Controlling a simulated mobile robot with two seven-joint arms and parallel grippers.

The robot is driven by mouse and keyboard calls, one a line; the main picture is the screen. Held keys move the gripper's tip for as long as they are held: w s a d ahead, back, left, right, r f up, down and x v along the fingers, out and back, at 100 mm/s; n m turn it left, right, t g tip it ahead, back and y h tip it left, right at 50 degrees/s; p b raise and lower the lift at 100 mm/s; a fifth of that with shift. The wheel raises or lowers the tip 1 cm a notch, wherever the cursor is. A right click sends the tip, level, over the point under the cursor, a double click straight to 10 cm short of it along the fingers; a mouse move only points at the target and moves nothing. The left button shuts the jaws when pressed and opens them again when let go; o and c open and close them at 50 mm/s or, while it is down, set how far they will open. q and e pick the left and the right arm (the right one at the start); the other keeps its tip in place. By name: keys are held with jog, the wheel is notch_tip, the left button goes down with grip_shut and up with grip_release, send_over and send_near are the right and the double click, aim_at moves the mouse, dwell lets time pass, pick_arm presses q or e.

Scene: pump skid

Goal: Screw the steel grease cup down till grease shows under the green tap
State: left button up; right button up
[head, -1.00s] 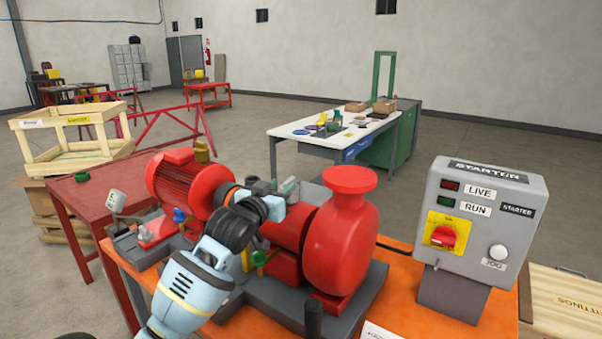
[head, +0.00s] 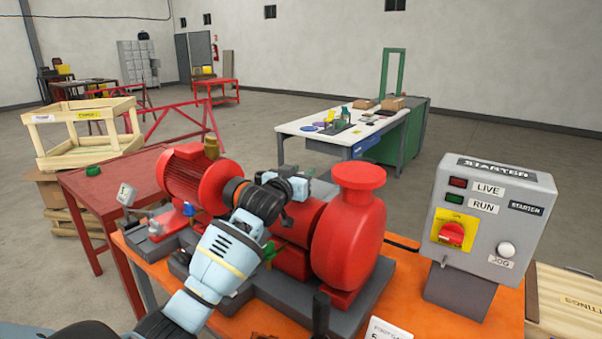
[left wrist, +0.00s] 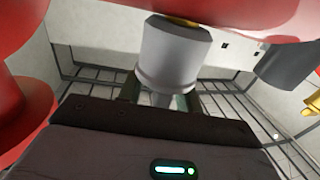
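A green tap (head: 269,249) shows partly behind my wrist in the head view. No grease can be made out. My right gripper is out of view.
The red pump (head: 350,235) and red motor (head: 190,180) sit on a grey base over an orange bench. The grey starter box (head: 485,220) stands at the right. A dark upright post (head: 320,315) stands at the front. A red table (head: 112,185) is at the left.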

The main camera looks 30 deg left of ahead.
pick_arm(q)
jog(key=shift+w, duration=0.15)
grip_shut()
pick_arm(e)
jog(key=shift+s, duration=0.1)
pick_arm(q)
jog(key=shift+f+m+h, duration=0.1)
jog(key=shift+m+h, duration=0.2)
jog(key=shift+h, duration=0.1)
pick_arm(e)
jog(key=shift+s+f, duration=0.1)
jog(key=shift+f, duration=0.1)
